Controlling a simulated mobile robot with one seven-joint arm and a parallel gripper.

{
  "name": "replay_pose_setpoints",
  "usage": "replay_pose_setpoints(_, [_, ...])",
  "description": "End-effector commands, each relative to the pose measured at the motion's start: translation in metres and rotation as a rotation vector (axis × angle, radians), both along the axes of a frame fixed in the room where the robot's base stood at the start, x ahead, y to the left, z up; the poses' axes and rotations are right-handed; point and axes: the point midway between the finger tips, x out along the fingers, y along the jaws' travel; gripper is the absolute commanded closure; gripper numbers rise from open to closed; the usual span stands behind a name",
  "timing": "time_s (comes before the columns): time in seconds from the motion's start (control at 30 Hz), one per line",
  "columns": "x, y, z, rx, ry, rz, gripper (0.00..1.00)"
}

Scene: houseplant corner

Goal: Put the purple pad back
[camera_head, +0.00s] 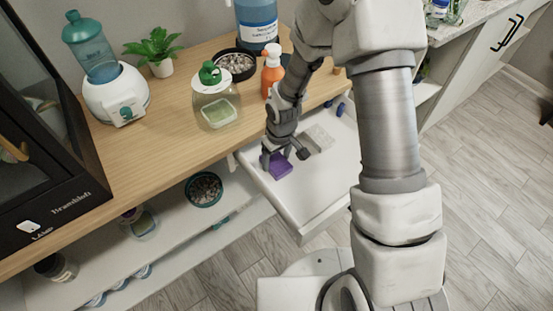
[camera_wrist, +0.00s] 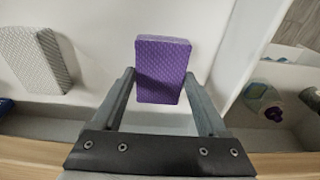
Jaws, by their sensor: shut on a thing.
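The purple pad (camera_head: 281,169) is a small textured block inside the open white drawer (camera_head: 318,200). In the wrist view the purple pad (camera_wrist: 162,70) sits between the fingertips of my gripper (camera_wrist: 159,82), over the white drawer floor. My gripper (camera_head: 284,158) points down into the drawer and is shut on the pad. I cannot tell whether the pad touches the drawer floor.
A pale grey textured pad (camera_wrist: 35,58) lies in the same drawer, with a small blue item (camera_head: 341,108) further back. An orange spray bottle (camera_head: 272,72) and a green-capped jar (camera_head: 214,98) stand on the wooden counter (camera_head: 165,133) beside the drawer. A shelf is below.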

Motion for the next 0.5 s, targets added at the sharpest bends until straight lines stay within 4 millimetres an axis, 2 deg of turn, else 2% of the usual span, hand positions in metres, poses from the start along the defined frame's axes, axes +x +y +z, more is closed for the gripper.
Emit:
replay_pose_setpoints(0.27, [0.0004,-0.0001,-0.0015,0.000,-0.001,-0.001,0.68])
replay_pose_setpoints(0.3, [0.0005,-0.0001,-0.0020,0.000,-0.001,-0.001,0.22])
replay_pose_setpoints(0.43, [0.0003,-0.0001,-0.0010,0.001,-0.001,-0.001,0.00])
replay_pose_setpoints(0.5, [0.0004,-0.0002,-0.0009,0.001,-0.001,-0.001,0.00])
